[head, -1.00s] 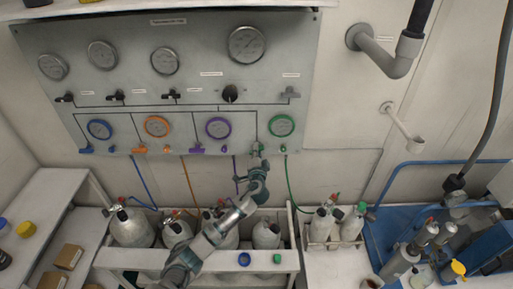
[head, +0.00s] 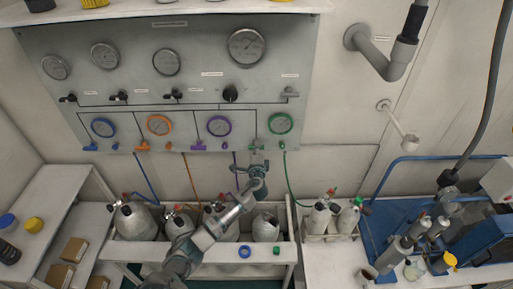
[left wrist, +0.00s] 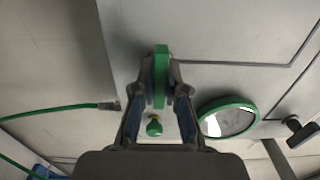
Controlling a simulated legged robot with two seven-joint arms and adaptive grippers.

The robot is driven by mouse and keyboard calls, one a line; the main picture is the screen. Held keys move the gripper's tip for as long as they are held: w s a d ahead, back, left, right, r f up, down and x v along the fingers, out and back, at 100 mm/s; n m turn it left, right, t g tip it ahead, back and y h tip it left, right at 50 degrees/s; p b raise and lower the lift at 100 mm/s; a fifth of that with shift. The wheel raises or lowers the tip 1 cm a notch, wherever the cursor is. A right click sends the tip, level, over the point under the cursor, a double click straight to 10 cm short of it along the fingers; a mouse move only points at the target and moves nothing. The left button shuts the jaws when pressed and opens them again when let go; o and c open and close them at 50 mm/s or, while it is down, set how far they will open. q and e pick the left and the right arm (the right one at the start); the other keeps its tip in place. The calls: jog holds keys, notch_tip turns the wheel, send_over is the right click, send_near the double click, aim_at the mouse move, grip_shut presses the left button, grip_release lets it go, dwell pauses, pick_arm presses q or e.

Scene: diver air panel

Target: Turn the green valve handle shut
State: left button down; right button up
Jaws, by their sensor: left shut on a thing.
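The green valve handle (head: 254,147) is on the lower part of the panel, left of and below the green-ringed gauge (head: 280,123). It looks crosswise to the vertical line above it. My left gripper (head: 257,164) reaches up to it from below. In the left wrist view the handle (left wrist: 161,75) is a narrow green bar between the two fingertips of my left gripper (left wrist: 160,95), which are shut on it. The fingers hide part of the handle. My right gripper is not in view.
A small green knob (left wrist: 154,127) and the green-ringed gauge lie close beside the fingers. A green hose (head: 289,180) hangs from the panel. Grey cylinders (head: 265,227) stand in a white rack (head: 215,255) below. Blue, orange and purple valves are to the left.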

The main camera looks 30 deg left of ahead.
pick_arm(q)
jog(key=shift+f, duration=0.35)
jog(key=c, duration=1.2)
grip_release()
jog(key=shift+w, duration=0.1)
jog(key=shift+r, duration=0.1)
jog(key=v, duration=1.2)
jog(key=shift+a, duration=0.1)
